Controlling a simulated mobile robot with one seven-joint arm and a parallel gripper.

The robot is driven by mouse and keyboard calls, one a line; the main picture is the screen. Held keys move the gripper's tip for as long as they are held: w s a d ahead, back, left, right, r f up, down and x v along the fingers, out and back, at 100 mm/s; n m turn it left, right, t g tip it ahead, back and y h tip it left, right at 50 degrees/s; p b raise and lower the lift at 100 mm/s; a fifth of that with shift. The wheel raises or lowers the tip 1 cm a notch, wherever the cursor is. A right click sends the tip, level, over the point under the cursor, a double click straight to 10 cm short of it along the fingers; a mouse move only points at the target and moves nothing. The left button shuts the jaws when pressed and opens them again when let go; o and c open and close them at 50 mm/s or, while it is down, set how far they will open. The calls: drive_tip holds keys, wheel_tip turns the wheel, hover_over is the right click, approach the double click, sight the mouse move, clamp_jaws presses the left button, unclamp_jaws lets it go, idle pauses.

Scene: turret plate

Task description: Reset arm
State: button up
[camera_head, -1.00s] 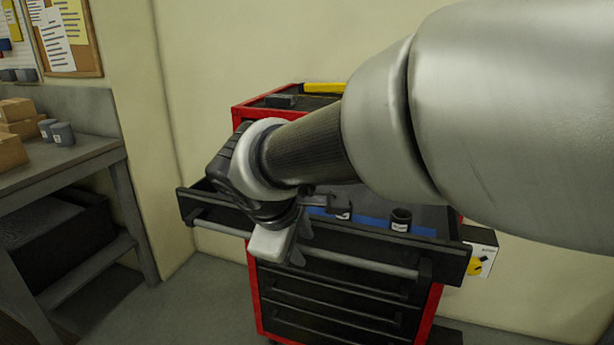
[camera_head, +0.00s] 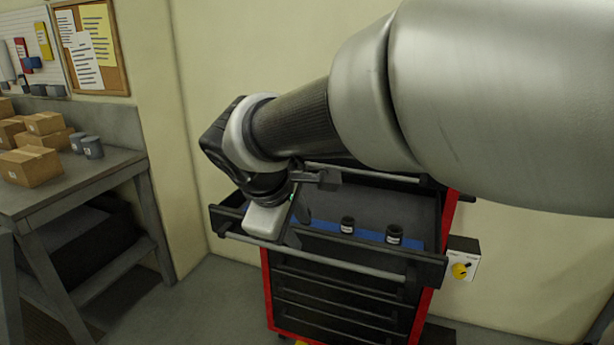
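My gripper (camera_head: 298,226) hangs above the left part of the open top drawer (camera_head: 428,215) of a red and black tool cabinet (camera_head: 425,312). Its dark fingers point down and to the right, and they look apart with nothing seen between them. My arm stretches in from the upper right and hides much of the cabinet top. Two small dark containers with white labels, a left one (camera_head: 347,225) and a right one (camera_head: 394,234), stand on a blue strip (camera_head: 371,234) in the drawer, to the right of my gripper.
A grey workbench (camera_head: 95,178) with several cardboard boxes (camera_head: 31,166) and grey cups (camera_head: 92,147) stands at the left. A box with a yellow knob (camera_head: 460,271) is at the cabinet's right side. Floor (camera_head: 205,308) is free between bench and cabinet.

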drive_tip(key=shift+s+a+r, duration=0.1)
drive_tip(key=shift+s+r, duration=0.15)
drive_tip(key=shift+r, duration=0.2)
drive_tip(key=s+d+r+m+y+p, duration=0.1)
drive_tip(key=s+d+r+m+p, duration=0.2)
drive_tip(key=s+d+m, duration=0.4)
drive_tip(key=s+d+r+m+y+p, duration=0.1)
drive_tip(key=s+d+r+m+p, duration=0.2)
drive_tip(key=s+d+m+p, duration=0.3)
drive_tip(key=s+d, duration=0.3)
drive_tip(key=s, duration=0.1)
drive_tip(key=shift+r+m+g, duration=0.35)
drive_tip(key=shift+m+g, duration=0.05)
drive_tip(key=shift+d, duration=0.1)
